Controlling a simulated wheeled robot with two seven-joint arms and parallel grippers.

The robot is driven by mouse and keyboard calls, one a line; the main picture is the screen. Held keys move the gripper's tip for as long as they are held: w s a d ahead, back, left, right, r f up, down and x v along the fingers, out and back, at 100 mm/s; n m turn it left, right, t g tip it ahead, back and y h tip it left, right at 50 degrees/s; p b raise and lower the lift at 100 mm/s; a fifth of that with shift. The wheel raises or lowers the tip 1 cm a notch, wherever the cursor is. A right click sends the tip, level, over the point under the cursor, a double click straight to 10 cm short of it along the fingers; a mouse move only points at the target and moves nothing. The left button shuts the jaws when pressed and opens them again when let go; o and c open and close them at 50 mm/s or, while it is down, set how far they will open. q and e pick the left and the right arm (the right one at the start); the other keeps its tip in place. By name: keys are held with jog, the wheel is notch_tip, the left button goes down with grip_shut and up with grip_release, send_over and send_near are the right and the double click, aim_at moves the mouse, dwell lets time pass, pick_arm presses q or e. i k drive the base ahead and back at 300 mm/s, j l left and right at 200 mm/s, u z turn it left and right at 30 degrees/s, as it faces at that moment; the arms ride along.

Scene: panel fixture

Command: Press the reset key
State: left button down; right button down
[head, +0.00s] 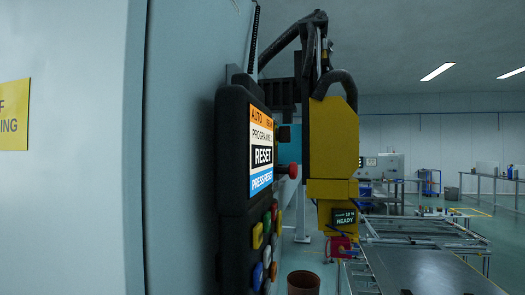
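A black control panel (232,165) hangs on the side of a grey-blue cabinet, seen at a steep angle. Its screen (261,154) reads "AUTO", "PROGRAMME", "RESET" and "PRESS RESET" in coloured bands. Below the screen are several coloured keys, among them a yellow key (257,235), a green key (267,222), a blue key (257,276) and a white key (266,256). No label on the keys is legible, so I cannot tell which is the reset key. A red knob (292,171) sticks out beside the screen. Neither of my grippers is in view.
The cabinet (195,130) fills the left side. A yellow machine head (333,140) with black hoses and a small "READY" display (344,218) stands right of the panel. A brown open-topped cylinder (303,283) is below. A metal table (425,272) lies lower right.

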aim_at(257, 232)
jog(key=u, duration=1.35)
jog(key=k+u, duration=0.2)
jog(key=u, duration=0.4)
jog(key=k+j, duration=0.1)
jog(key=k, duration=0.5)
jog(key=k+j, duration=0.15)
jog(key=k, duration=0.5)
